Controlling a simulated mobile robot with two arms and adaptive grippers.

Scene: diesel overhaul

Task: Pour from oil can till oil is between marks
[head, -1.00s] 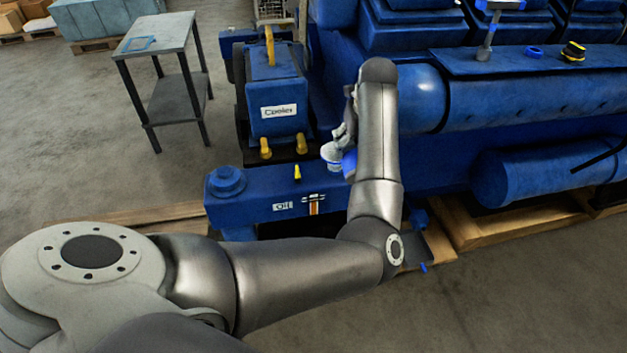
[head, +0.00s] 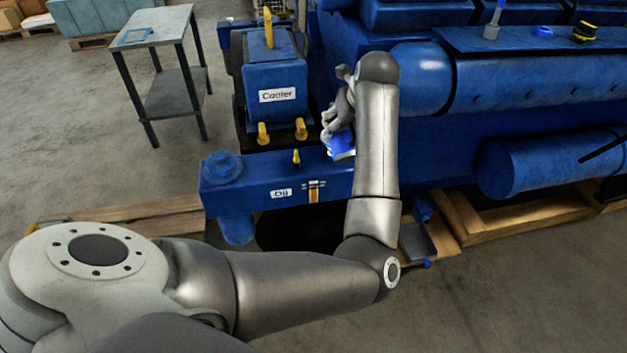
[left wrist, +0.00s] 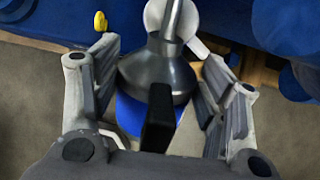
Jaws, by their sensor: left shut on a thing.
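My left gripper (head: 334,127) is shut on the oil can (head: 340,145) above the right part of the blue oil sump. In the left wrist view the can (left wrist: 165,75) has a grey metal cone, a thin spout, a dark handle and a blue body, and sits between the fingers (left wrist: 160,95). No oil stream can be made out. The oil gauge (head: 313,192) on the sump front shows an orange column below pale marks, beside the "Oil" label (head: 281,193). The exact level is too small to tell. My right gripper is out of view.
A blue cooler (head: 277,95) with yellow valves stands behind the sump (head: 245,200). A round blue cap (head: 223,167) and a yellow handle (head: 296,157) rise from the sump. The engine fills the right. A grey side table (head: 150,40) stands back left; the floor around it is open.

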